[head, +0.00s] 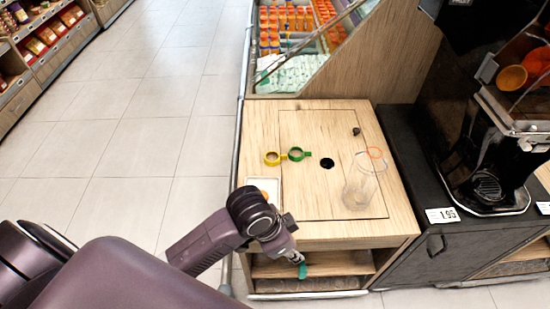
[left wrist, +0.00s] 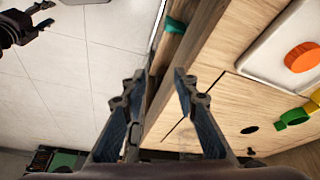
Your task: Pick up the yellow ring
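The yellow ring (head: 272,158) lies flat on the wooden counter top in the head view, its short handle toward the green ring (head: 297,154). In the left wrist view, part of the yellow ring (left wrist: 315,97) shows at the right edge, beside the green ring (left wrist: 294,117). My left gripper (left wrist: 158,80) is open with nothing between its fingers. It is at the counter's front edge, low and away from the yellow ring; its fingertips are hard to make out in the head view. My right gripper (left wrist: 44,15) appears at the upper left of the left wrist view, its jaws apart and empty.
A white tray (left wrist: 260,55) with an orange disc (left wrist: 302,57) lies on the counter, near my left arm. A clear container (head: 360,190) stands at the right, and a dark hole (head: 327,163) is in the top. A black juicer machine (head: 490,150) stands further right.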

